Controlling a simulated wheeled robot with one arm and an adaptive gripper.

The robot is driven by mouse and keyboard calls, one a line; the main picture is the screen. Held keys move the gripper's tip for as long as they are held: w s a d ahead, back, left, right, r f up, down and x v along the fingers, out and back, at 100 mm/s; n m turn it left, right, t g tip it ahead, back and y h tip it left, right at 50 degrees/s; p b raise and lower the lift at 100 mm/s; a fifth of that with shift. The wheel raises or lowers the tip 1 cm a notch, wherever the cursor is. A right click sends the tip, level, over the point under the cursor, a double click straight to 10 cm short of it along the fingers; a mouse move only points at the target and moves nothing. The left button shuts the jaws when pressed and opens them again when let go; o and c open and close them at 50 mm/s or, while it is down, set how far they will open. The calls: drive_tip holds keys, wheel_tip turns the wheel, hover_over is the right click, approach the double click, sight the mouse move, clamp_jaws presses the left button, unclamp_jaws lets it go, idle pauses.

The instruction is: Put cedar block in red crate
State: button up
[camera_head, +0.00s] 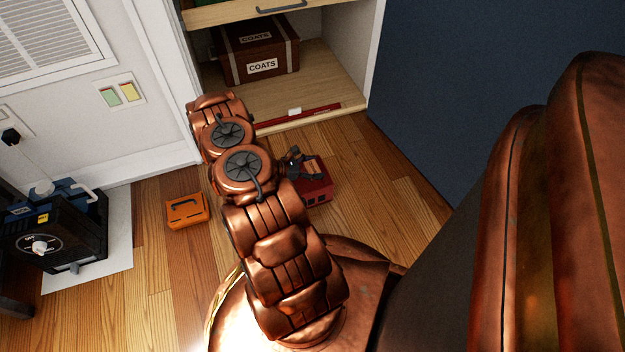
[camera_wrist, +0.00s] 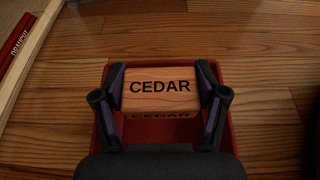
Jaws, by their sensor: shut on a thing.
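The cedar block (camera_wrist: 160,88) is a light wooden block with "CEDAR" printed on it, seen in the wrist view. My gripper (camera_wrist: 160,95) is shut on it, with one dark finger at each end. The red crate (camera_wrist: 232,143) lies below and around the block in the wrist view. The block appears over or within the crate's opening; its exact height is unclear. In the head view the red crate (camera_head: 318,192) stands on the floor, partly hidden by my arm. My gripper (camera_head: 300,163) shows there at the crate, and the block is mostly hidden.
An orange case (camera_head: 187,211) lies on the floor left of my arm. A closet shelf holds a brown COATS box (camera_head: 258,52) and a red stick (camera_head: 300,116) near its front edge. A black heater-like box (camera_head: 62,235) stands at far left. Wooden floor is clear right of the crate.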

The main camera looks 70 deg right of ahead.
wheel_tip(320, 180, down, 5)
drive_tip(key=shift+r+b, duration=0.2)
drive_tip(key=shift+b, duration=0.7)
drive_tip(key=shift+f+p, duration=0.3)
drive_tip(key=shift+f, duration=0.3)
drive_tip(key=o, duration=1)
drive_tip(key=shift+o, duration=0.2)
